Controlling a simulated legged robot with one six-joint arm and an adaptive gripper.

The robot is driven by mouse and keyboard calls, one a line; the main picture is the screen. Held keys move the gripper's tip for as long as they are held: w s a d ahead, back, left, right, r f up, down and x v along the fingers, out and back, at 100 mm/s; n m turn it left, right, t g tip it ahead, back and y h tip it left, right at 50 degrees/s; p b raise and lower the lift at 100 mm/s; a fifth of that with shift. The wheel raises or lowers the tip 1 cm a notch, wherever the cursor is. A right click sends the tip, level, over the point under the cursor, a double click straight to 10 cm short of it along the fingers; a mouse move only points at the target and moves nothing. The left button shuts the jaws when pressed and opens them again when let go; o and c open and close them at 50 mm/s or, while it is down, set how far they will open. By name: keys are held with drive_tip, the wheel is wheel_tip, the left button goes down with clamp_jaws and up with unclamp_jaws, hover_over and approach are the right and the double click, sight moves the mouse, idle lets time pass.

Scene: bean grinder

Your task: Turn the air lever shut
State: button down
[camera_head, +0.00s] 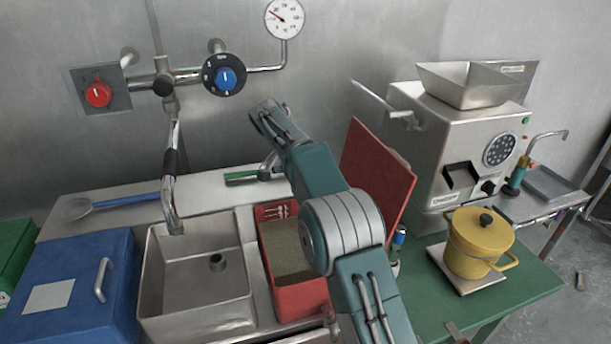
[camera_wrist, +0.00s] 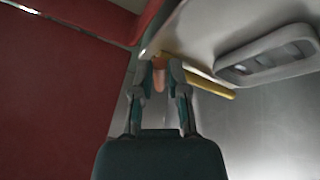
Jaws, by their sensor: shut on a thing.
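In the wrist view, my gripper (camera_wrist: 160,76) has its two fingertips close about a small orange piece (camera_wrist: 159,80). A yellow bar (camera_wrist: 212,87) runs from there down to the right, past the right finger. Its lever-like shape suggests the air lever, but the fingers cover part of it and the turn angle is hard to read. I cannot tell whether the orange piece and the yellow bar are one part. In the head view my arm reaches towards the back wall, and the fingertips and the lever cannot be made out.
A raised red panel (camera_head: 377,175) stands right of my arm and shows large in the wrist view (camera_wrist: 55,80). The steel grinder (camera_head: 455,140) is behind it. A yellow pot (camera_head: 476,243) stands at right, a sink (camera_head: 190,265) at left. Red (camera_head: 98,94) and blue (camera_head: 225,78) knobs are on the wall.

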drive_tip(key=shift+w+a+f+m+g, duration=0.1)
drive_tip(key=shift+w+f+m+g, duration=0.25)
drive_tip(key=shift+m, duration=0.45)
drive_tip(key=shift+a, duration=0.15)
drive_tip(key=c, duration=0.9)
unclamp_jaws()
drive_tip(key=shift+r, duration=0.1)
drive_tip(key=shift+r, duration=0.1)
